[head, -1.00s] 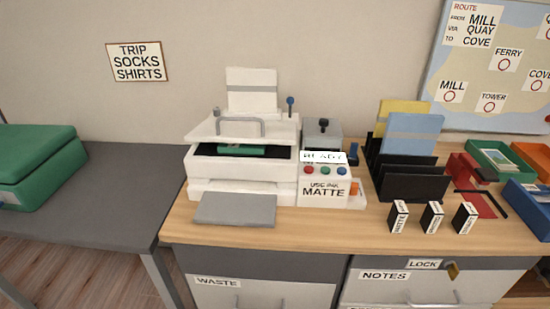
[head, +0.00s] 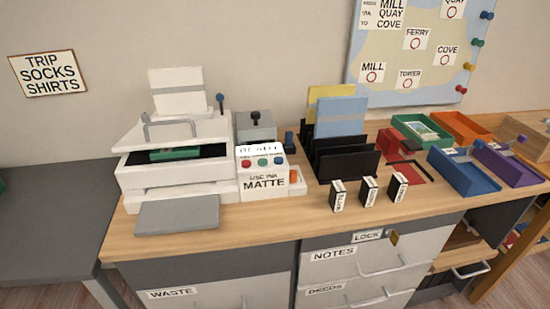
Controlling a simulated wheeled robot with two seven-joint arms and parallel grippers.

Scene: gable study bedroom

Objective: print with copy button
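The white printer (head: 135,178) stands on the wooden desk at left of centre. Its lid (head: 175,132) with a grey handle is raised a little, and a green item (head: 175,154) shows in the dark opening. A grey tray (head: 178,214) juts out in front. The control panel (head: 262,180) on its right has a display (head: 260,150) that seems to read READY, and red, green and blue buttons. The green button (head: 262,161) is in the middle. A label reads USE INK MATTE. Which button is copy cannot be told. Neither gripper is in view.
Several small ink boxes (head: 369,190) stand near the desk's front edge. A black file rack (head: 345,165) is behind them. Coloured trays (head: 465,174) sit to the right. Drawers are below; a grey table (head: 50,220) is at left.

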